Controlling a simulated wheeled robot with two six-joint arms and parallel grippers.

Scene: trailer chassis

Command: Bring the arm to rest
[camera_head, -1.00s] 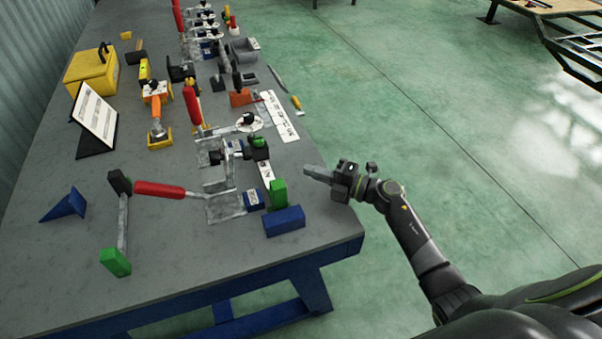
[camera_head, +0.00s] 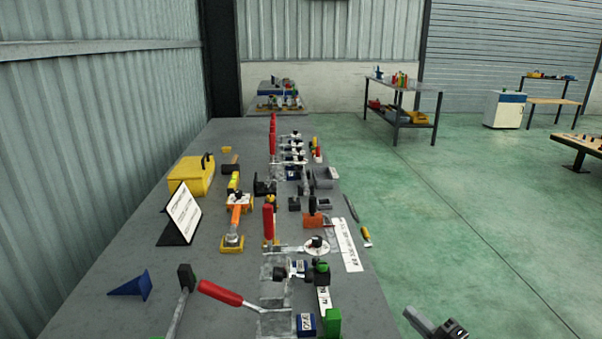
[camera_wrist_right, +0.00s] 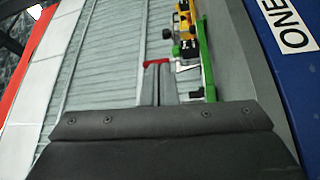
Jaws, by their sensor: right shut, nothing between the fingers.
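My right gripper (camera_head: 418,322) shows at the bottom edge of the head view, right of the workbench (camera_head: 110,290), over the green floor side. It is shut and empty, and most of its arm is cut off by the frame. In the right wrist view a dark body with screws fills the bottom. My left gripper is not in view.
A yellow box (camera_head: 190,176), a tilted sign (camera_head: 183,213) and a blue wedge (camera_head: 132,287) are further left.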

